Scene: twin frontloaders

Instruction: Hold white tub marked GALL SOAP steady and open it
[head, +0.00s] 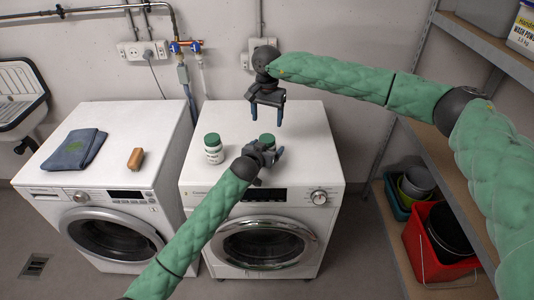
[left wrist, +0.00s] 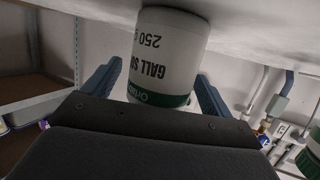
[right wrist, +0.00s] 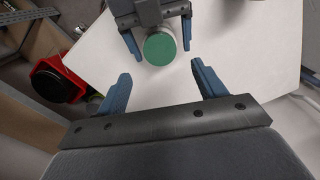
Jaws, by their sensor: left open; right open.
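The white tub marked GALL SOAP (left wrist: 168,58) shows upside down in the left wrist view, between the open fingers of my left gripper (left wrist: 157,90). In the head view my left gripper (head: 272,155) hides most of this tub; its green lid (head: 267,139) shows above it. In the right wrist view the round green lid (right wrist: 159,48) is seen from above, between the left gripper's fingers. My right gripper (head: 266,108) is open and empty above and behind the tub, fingers pointing down. A second white tub with a green lid (head: 213,149) stands to the left on the same washer.
The tubs stand on the right washing machine (head: 300,150). The left machine (head: 110,180) carries a folded blue cloth (head: 75,149) and a brown block (head: 136,159). A shelf with a red bucket (head: 432,250) stands at the right. The washer top's right side is clear.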

